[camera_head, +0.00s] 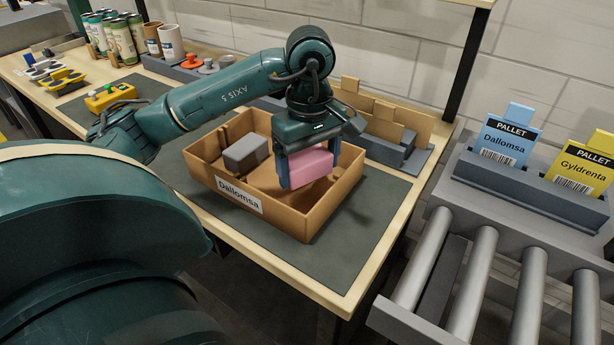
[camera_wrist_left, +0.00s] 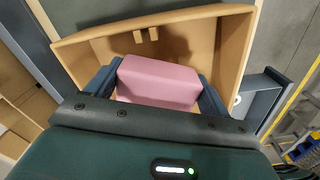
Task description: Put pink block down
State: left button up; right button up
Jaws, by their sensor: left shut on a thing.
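The pink block (camera_head: 300,170) is held between the fingers of my left gripper (camera_head: 307,172), over the right part of an open tan box labelled Dallomsa (camera_head: 240,194). The pink block also shows in the left wrist view (camera_wrist_left: 158,82), with a blue finger at each side and the box (camera_wrist_left: 222,60) beyond it. A grey block (camera_head: 245,152) lies in the left part of the box. I cannot tell whether the pink block touches the box floor. My right gripper is not in view.
The box stands on a dark mat (camera_head: 345,265) on a wooden table. Tan dividers in a grey holder (camera_head: 395,145) stand behind the box. A roller conveyor (camera_head: 475,270) and pallet cards (camera_head: 508,137) are at right. Cans (camera_head: 123,42) stand at the back left.

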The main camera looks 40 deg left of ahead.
aim_at(309, 180)
pick_arm(q)
jog(key=shift+f, duration=1.9)
jog(key=shift+f, duration=0.2)
jog(key=o, duration=0.9)
jog(key=shift+r, duration=0.1)
